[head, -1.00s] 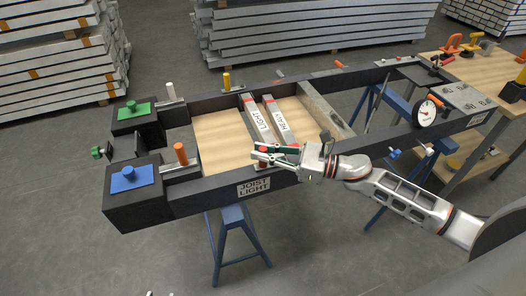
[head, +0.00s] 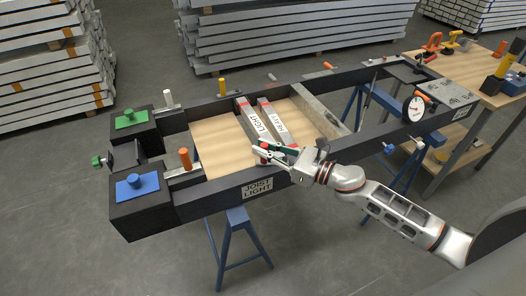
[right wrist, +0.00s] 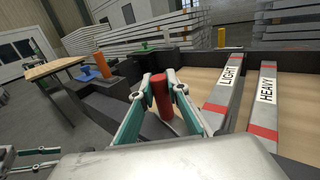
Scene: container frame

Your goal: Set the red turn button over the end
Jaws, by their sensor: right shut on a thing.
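The red turn button (right wrist: 162,96) is an upright red post in the right wrist view. My right gripper (right wrist: 162,88) is shut on it, one green-sided finger on either side. In the head view the right gripper (head: 266,152) is at the near beam of the dark frame (head: 330,163), by the near end of the bar marked LIGHT (head: 252,124). The button is largely hidden there by the fingers. Part of what looks like my left gripper (right wrist: 35,160) shows low at the left of the right wrist view; its jaws are unclear.
A bar marked HEAVY (head: 279,123) lies beside the LIGHT bar. An orange post (head: 184,158), a blue block (head: 136,186) and a green one (head: 131,118) are at the frame's left end. A dial (head: 414,109) stands at the right. Wooden boards lie inside the frame.

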